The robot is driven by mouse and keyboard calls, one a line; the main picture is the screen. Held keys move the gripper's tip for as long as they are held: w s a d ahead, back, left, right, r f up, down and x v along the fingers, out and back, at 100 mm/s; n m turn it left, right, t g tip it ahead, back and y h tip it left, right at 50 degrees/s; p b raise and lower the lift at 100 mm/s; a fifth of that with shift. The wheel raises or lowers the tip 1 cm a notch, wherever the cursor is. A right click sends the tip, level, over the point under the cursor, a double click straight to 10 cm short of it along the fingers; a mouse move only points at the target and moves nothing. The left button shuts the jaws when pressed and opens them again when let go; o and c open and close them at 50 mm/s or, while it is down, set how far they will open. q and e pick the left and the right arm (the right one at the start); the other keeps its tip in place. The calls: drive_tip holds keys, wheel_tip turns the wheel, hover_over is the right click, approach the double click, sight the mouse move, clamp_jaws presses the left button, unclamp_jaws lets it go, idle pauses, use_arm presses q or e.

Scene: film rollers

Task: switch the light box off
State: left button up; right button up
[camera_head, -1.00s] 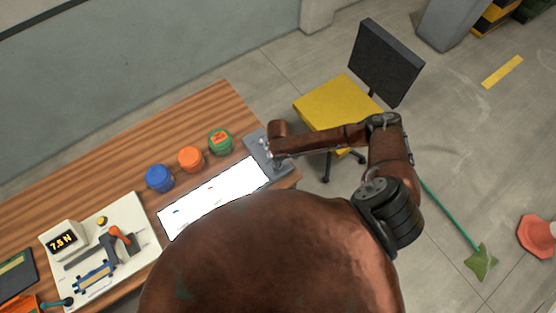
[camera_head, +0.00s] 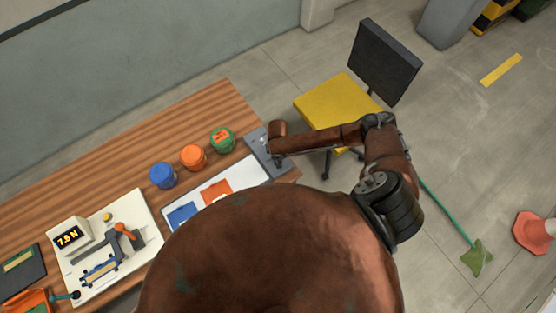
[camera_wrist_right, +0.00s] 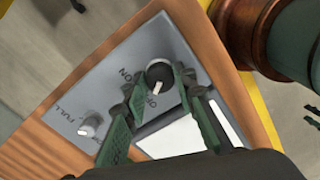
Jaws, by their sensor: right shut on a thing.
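The light box (camera_head: 248,173) lies on the table, its white panel now plain and not glaring. A blue piece (camera_head: 181,215) and an orange piece (camera_head: 216,191) show on it. At its right end is a grey control strip, seen in the right wrist view (camera_wrist_right: 187,48) with ON and OFF lettering, a dark round knob (camera_wrist_right: 159,74) and a smaller knob (camera_wrist_right: 91,120) near the word FULL. The dark knob's white mark is on the OFF side. My right gripper (camera_wrist_right: 157,88) is shut on the dark knob. My left gripper is not in view.
Blue (camera_head: 162,175), orange (camera_head: 193,157) and green (camera_head: 222,139) jars stand behind the light box. A white device with a display (camera_head: 70,238) is at the left. A yellow chair (camera_head: 338,102) stands beyond the table's right end. My own body hides the near table.

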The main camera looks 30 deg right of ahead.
idle(0.3)
drive_tip(key=o, duration=1.2)
drive_tip(key=shift+c, duration=0.2)
wheel_tip(320, 180, up, 12)
drive_tip(key=shift+a, duration=0.1)
